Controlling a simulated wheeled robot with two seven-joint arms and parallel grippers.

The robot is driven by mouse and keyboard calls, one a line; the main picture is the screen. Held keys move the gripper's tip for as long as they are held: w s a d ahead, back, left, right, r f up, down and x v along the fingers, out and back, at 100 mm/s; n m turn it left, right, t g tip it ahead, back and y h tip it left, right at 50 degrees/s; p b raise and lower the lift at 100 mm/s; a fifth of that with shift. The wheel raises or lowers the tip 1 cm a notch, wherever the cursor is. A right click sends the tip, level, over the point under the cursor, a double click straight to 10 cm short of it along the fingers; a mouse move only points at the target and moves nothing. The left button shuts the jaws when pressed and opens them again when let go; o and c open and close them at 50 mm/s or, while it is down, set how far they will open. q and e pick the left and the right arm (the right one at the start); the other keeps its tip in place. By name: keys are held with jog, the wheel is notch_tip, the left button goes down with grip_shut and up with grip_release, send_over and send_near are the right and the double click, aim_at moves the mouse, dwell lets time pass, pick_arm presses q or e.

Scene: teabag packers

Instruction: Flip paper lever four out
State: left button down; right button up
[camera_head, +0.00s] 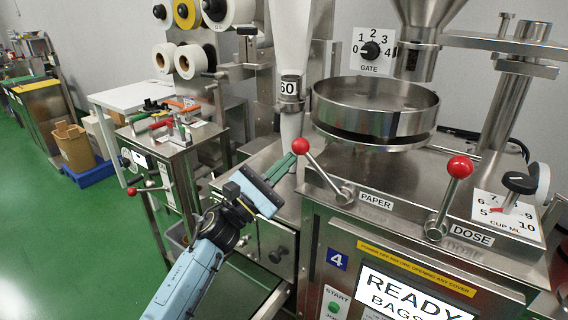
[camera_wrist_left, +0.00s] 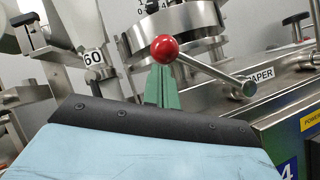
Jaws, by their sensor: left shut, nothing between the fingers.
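The paper lever has a red ball (camera_head: 300,146) on a steel rod that runs down right to a round pivot (camera_head: 346,193) beside the PAPER label (camera_head: 376,200). The machine's blue plate reads 4 (camera_head: 337,260). My left gripper (camera_head: 286,166) points up right, its green fingers shut and empty, with the tips just left of and below the ball. In the left wrist view the red ball (camera_wrist_left: 164,48) stands just above the green fingertips (camera_wrist_left: 160,80); I cannot tell whether they touch. The lever's rod is clear of the fingers. My right gripper is not in view.
A second red-ball lever (camera_head: 459,167) stands at the DOSE label (camera_head: 472,236) to the right. A round steel pan (camera_head: 376,108) sits behind the paper lever. A vertical tube marked 60 (camera_head: 289,88) rises behind my fingers. Green floor is open at the left.

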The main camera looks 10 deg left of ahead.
aim_at(299, 145)
pick_arm(q)
jog(key=shift+r, duration=0.15)
